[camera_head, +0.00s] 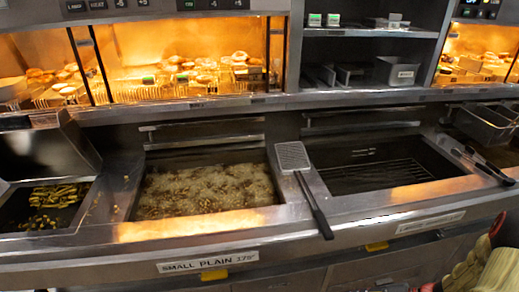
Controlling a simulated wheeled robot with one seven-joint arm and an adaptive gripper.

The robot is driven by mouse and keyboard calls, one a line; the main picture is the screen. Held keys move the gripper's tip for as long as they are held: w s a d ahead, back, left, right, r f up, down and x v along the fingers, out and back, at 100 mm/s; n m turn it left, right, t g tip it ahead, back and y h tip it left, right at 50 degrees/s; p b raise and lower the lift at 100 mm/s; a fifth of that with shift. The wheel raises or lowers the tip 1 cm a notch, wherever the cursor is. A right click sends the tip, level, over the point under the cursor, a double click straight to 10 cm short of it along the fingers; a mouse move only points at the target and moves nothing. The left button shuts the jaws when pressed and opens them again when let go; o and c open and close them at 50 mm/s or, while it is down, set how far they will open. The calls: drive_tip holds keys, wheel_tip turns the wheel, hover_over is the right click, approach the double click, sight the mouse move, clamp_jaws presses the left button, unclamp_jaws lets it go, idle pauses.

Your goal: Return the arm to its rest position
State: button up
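No part of my gripper can be made out in this view, so I cannot see whether it is open or holds anything. A perforated flat skimmer (292,157) with a long dark handle lies across the steel divider between two fryer vats. Its handle sticks out over the front ledge. The left vat (207,190) is full of bubbling oil. The right vat (378,172) is dark and still, with a wire rack low in it.
Dark tongs (483,166) lie right of the right vat, near a metal basket (485,122). A tray with fries (52,200) is at left. Heated food shelves (180,72) run behind. An unclear pale ribbed and red object (490,268) fills the bottom right corner.

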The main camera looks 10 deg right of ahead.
drive_tip(key=s+a+r+n+h, duration=0.2)
drive_tip(key=a+r+n, duration=0.3)
drive_tip(key=r, duration=0.6)
drive_tip(key=s+a+r+n+t+h+p, duration=0.1)
drive_tip(key=s+a+r+n+h, duration=0.2)
drive_tip(key=r, duration=0.8)
drive_tip(key=s+a+r+n+h, duration=0.3)
drive_tip(key=a+r+n+h, duration=0.2)
drive_tip(key=r, duration=0.6)
drive_tip(key=shift+s+a+n, duration=0.2)
drive_tip(key=shift+a+n, duration=0.7)
drive_tip(key=shift+a, duration=0.25)
drive_tip(key=shift+r, duration=0.1)
drive_tip(key=shift+c, duration=0.6)
